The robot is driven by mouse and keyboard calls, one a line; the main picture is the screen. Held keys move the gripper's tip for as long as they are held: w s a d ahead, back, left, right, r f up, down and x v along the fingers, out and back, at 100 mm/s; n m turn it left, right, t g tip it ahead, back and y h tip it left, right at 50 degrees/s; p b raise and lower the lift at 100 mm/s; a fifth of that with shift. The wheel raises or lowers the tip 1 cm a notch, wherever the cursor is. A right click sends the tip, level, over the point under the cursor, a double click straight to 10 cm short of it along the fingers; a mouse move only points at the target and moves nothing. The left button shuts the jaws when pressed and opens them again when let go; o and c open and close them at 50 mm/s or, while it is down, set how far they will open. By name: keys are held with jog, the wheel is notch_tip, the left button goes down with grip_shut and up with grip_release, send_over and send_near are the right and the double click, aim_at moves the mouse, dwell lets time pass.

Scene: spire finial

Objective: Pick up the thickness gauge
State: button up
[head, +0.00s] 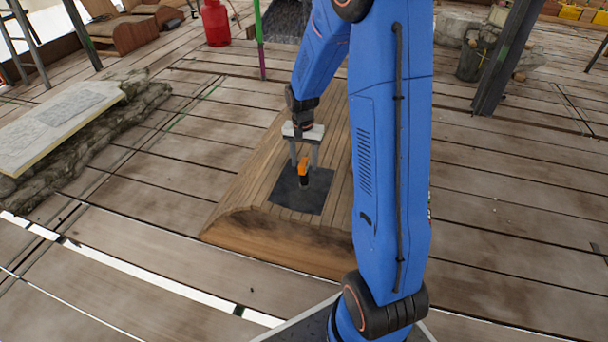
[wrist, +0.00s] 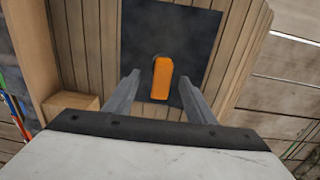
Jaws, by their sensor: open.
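The thickness gauge appears to be the small orange and dark object (head: 304,172) at the dark square mat (head: 313,199) on the wooden block. In the wrist view the orange gauge (wrist: 162,78) shows over the dark mat (wrist: 203,32), with a dark part at its far end. My gripper (head: 304,168) points down over the mat. In the wrist view my gripper (wrist: 161,83) is open, with one grey finger on each side of the gauge and a visible gap to each. I cannot tell whether the fingertips are level with it.
The mat lies on a curved wooden plank block (head: 245,190) standing on the plank floor (head: 130,215). A stone slab (head: 60,115) lies to the left. A red gas cylinder (head: 215,22) and a dark bucket (head: 470,62) stand farther back. The floor around the block looks clear.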

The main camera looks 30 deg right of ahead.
aim_at(304, 174)
jog(key=shift+s+a+f, duration=0.1)
jog(key=shift+f, duration=1.55)
jog(key=shift+s+a+f, duration=0.1)
jog(key=shift+f, duration=1.5)
grip_shut()
